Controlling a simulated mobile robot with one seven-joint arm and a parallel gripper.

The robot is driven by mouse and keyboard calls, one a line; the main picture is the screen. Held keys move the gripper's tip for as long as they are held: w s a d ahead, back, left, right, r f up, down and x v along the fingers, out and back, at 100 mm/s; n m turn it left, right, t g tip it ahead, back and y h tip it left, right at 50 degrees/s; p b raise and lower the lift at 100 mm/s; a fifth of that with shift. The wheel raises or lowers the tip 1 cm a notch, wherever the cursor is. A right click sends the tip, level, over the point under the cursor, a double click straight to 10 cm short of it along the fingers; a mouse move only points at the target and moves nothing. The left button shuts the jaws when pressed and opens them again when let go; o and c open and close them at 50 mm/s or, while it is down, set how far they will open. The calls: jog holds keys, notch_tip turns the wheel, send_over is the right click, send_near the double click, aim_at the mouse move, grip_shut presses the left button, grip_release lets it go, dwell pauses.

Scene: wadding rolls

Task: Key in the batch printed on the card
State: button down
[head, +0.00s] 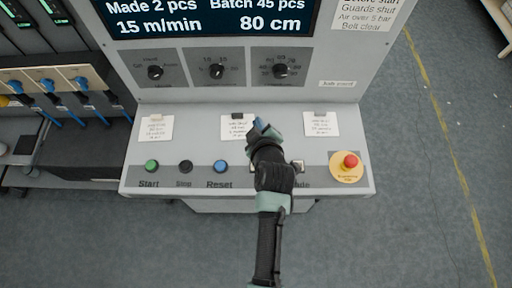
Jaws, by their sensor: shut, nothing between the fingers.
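Three small white cards are clipped to the sloping desk of a grey machine: a left card (157,131), a middle card (232,128) and a right card (321,126). Their print is too small to read. The display (210,18) reads Made 2 pcs, Batch 45 pcs, 15 m/min and 80 cm. My gripper (260,124) is shut and empty, over the desk at the right edge of the middle card, which it partly covers. A pale key (298,165) shows just right of my arm. Its label is partly hidden, ending in "de", and my wrist hides the desk beside it.
A green Start button (151,166), a dark Stop button (185,166) and a blue Reset button (220,166) line the front left. A red emergency button (350,161) on yellow is at the right. Three dials, the middle one (217,71), sit on the upright panel.

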jog(key=s+f+n+g+p, duration=0.1)
jog(key=s+f+g+p, duration=0.1)
jog(key=s, duration=0.3)
jog(key=shift+s+f+p, duration=0.3)
jog(key=shift+f+p, duration=0.2)
jog(key=shift+f, duration=0.35)
notch_tip(320, 180, down, 9)
jog(key=b, duration=0.7)
jog(key=shift+r+b, duration=0.1)
jog(key=shift+b, duration=0.25)
dwell(0.9)
jog(key=shift+f+b, duration=0.4)
jog(key=shift+b, duration=0.1)
